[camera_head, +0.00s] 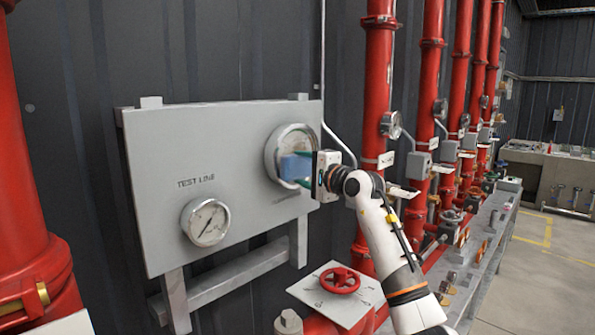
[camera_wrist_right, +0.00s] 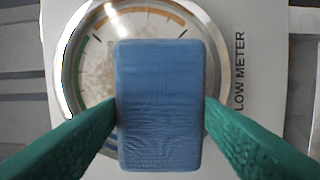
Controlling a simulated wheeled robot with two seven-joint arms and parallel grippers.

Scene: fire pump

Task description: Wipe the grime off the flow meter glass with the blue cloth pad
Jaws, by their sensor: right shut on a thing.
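The flow meter (camera_head: 271,150) is a round gauge with a metal rim on the upper right of the grey panel. In the right wrist view its dial (camera_wrist_right: 100,65) has orange and green arcs, and brownish grime clouds the glass left of the pad. My right gripper (camera_head: 300,169) is shut on the blue cloth pad (camera_head: 294,166), between green fingers. In the right wrist view the pad (camera_wrist_right: 160,105) covers the right and middle of the dial. I cannot tell whether the pad touches the glass. My left gripper is not in view.
A second gauge (camera_head: 206,222) sits lower left on the grey panel (camera_head: 165,150), by the words TEST LINE. A red handwheel (camera_head: 340,281) is below. Red pipes (camera_head: 379,90) stand right of the panel, and another stands at far left.

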